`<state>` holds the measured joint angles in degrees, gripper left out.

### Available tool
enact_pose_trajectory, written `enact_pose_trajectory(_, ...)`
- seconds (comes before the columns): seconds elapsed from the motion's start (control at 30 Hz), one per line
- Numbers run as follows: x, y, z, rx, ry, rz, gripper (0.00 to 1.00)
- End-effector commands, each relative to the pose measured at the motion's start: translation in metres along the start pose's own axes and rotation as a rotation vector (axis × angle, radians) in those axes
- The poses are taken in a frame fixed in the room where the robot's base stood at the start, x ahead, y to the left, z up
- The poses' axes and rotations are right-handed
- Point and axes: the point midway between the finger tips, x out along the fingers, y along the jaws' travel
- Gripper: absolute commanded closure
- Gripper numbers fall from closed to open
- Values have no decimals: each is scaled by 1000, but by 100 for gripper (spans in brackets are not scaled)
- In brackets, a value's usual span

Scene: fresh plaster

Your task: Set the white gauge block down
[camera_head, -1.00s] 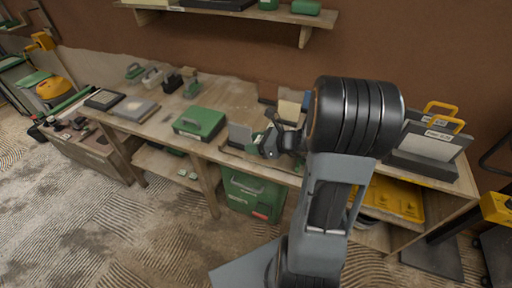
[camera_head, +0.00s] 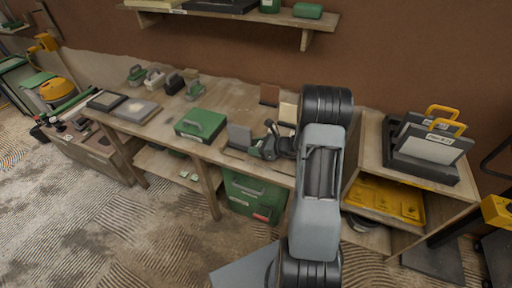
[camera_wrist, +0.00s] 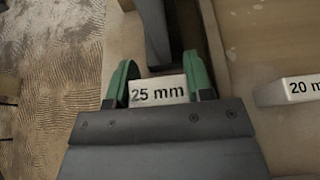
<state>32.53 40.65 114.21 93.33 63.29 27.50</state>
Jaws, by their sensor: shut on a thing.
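The white gauge block (camera_wrist: 157,90), marked "25 mm", sits between the green fingers of my gripper (camera_wrist: 160,78) in the wrist view. The fingers are shut on its two ends. The block cannot be made out there. Whether its underside touches the bench is hidden. A second white block (camera_wrist: 292,89), marked "20 mm", lies to the right in the wrist view, apart from my gripper.
A green case (camera_head: 201,124) stands left of the grey plate. A brown plate (camera_head: 270,95) and a cream plate (camera_head: 288,112) stand behind my gripper. Grey cases with yellow handles (camera_head: 430,138) stand at right. Bare bench lies behind the green case.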

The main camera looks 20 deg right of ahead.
Motion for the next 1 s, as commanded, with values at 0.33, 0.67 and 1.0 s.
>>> enact_pose_trajectory(0.33, 2, 0, -4, -1, -1, -1, 76)
enact_pose_trajectory(0.67, 2, 0, -6, -1, 0, -1, 36)
enact_pose_trajectory(1.0, 2, 0, -4, -1, 0, -1, 27)
